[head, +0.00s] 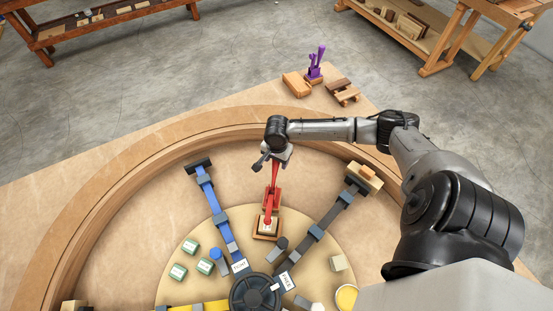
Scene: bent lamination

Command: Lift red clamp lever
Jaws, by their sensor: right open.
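The red clamp lever (274,176) stands near the middle of the round workbench in the head view. Its red body (269,204) runs down to a small wooden block at its base (266,229). My right gripper (275,160) is open at the upper end of the red lever. The gripper and wrist partly cover that end, and I cannot tell whether the fingers touch it. My left gripper is not in view.
A blue clamp arm (209,196) lies to the left and a dark grey one (328,217) to the right, around a dark hub (255,293). A curved wooden rim (130,160) borders the bench. Green-labelled boxes (190,246) and a yellow-topped tub (346,297) stand nearby.

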